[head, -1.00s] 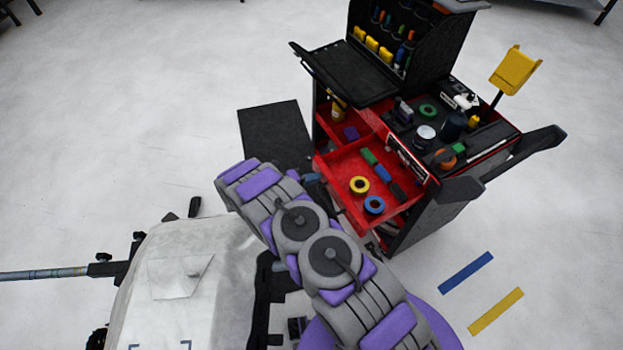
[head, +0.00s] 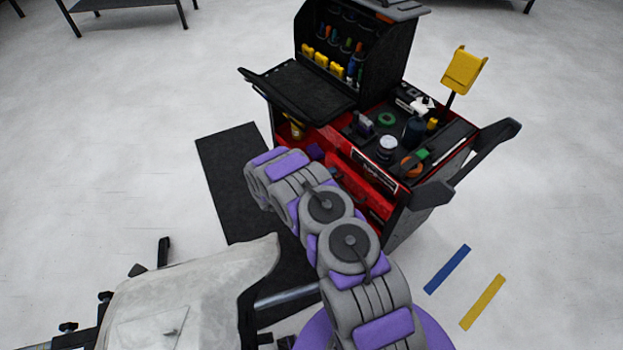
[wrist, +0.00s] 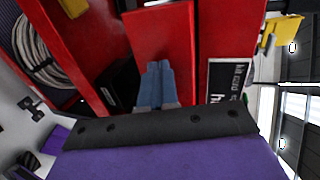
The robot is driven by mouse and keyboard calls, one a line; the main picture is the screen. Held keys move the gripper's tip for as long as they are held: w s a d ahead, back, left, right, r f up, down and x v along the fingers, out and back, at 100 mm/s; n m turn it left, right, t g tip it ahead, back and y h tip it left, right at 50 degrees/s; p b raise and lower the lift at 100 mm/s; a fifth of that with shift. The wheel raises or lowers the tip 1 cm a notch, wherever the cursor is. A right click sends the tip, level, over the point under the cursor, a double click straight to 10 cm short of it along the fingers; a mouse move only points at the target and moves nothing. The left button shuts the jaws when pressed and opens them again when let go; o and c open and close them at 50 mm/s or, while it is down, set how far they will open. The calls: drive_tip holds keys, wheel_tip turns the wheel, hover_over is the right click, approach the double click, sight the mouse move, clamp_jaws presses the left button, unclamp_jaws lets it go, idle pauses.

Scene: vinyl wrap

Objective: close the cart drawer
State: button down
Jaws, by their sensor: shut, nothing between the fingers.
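The red and black tool cart (head: 350,140) stands at the upper middle of the head view. Its drawer is mostly hidden behind my arm. Only a strip of red (head: 375,201) shows beside the arm, below the black label, and no drawer contents show. How far the drawer sticks out cannot be told exactly. In the wrist view my gripper (wrist: 156,72) has its blue fingers shut together, empty, pointing at a red panel (wrist: 158,35) of the cart. The fingertips are at or very near this panel; contact cannot be told. The head view hides the fingers.
The cart top holds tape rolls (head: 387,118) and bottles. A black lid flap (head: 305,90) juts left and a black handle (head: 490,150) juts right. A dark mat (head: 225,180) lies left of the cart. Floor right of the cart is clear, with blue and yellow strips.

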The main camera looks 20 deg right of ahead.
sight(336, 167)
drive_tip(key=d, duration=0.2)
drive_tip(key=w+d, duration=0.1)
drive_tip(key=d, duration=0.1)
drive_tip(key=shift+w+d+b, duration=0.2)
drive_tip(key=shift+d+b, duration=0.05)
drive_tip(key=shift+b, duration=0.15)
drive_tip(key=shift+w+d+r, duration=0.1)
drive_tip(key=shift+w+d, duration=0.05)
drive_tip(key=shift+d, duration=0.1)
